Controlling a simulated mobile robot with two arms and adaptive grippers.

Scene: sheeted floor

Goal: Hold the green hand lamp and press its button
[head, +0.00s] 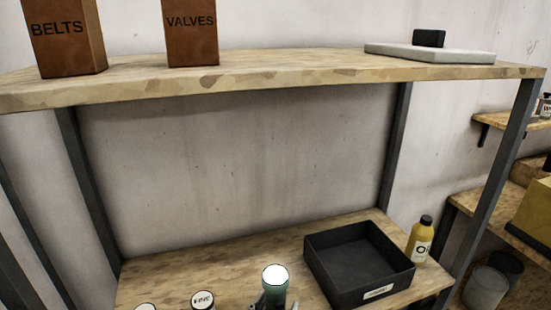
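The green hand lamp (274,285) stands upright at the bottom edge of the head view, with its round white face upward. Only its top part shows; its lower body and its button are hidden below the frame. Small grey gripper parts (274,303) show on both sides of the lamp, close to it. The arm behind them is out of frame, so I cannot tell which gripper this is, or whether it is shut on the lamp. No other gripper can be clearly made out.
A black open bin (316,262) and a yellow bottle (420,240) stand on the lower shelf (215,262), right of the lamp. White-topped containers (203,300) are at left. The upper shelf (270,88) holds brown boxes (190,35) and a grey slab (470,55). Posts flank the shelves.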

